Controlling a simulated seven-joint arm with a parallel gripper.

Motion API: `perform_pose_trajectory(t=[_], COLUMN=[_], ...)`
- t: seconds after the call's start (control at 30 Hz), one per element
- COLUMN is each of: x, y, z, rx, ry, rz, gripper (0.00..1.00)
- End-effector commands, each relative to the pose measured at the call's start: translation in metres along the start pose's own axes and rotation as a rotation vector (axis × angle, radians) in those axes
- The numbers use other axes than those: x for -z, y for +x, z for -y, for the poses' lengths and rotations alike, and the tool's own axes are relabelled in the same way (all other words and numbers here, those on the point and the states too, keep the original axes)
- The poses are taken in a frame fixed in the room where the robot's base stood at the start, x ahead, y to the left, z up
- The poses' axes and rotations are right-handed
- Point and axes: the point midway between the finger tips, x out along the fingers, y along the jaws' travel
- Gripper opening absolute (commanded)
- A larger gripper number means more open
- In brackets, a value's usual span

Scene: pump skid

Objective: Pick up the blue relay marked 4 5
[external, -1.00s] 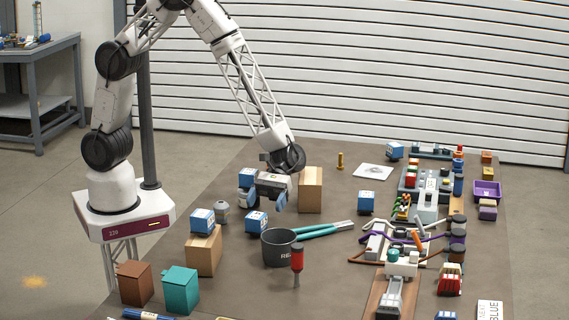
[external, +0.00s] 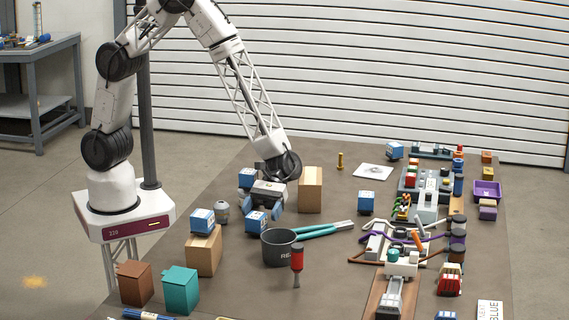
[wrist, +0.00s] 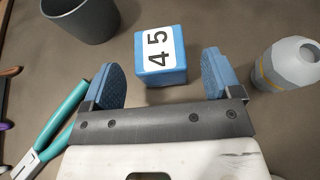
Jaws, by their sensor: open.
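The blue relay marked 4 5 (wrist: 160,56) has a white label with black digits on its upper face and sits on the table top. In the external view a blue relay (external: 256,223) stands just below my gripper (external: 264,207), beside the dark grey bucket. In the wrist view my gripper (wrist: 160,66) is open, its two blue finger pads spread left and right of the relay. The relay lies ahead of and between the pads, with a gap on each side. Nothing is held.
A dark grey bucket (external: 280,249) and teal-handled pliers (external: 322,229) lie close by. A grey bottle (wrist: 287,64) stands to the relay's right in the wrist view.

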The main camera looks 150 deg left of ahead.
Motion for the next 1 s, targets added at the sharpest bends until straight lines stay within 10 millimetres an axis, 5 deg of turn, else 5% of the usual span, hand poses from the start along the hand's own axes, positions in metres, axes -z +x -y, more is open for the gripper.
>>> perform_pose_trajectory(t=[0.4,1.0], x=[0.001,0.001], y=[0.041,0.043], z=[0.001,0.001], rx=[0.002,0.001], ry=[0.000,0.000], rz=[0.000,0.000], gripper=[0.84,0.84])
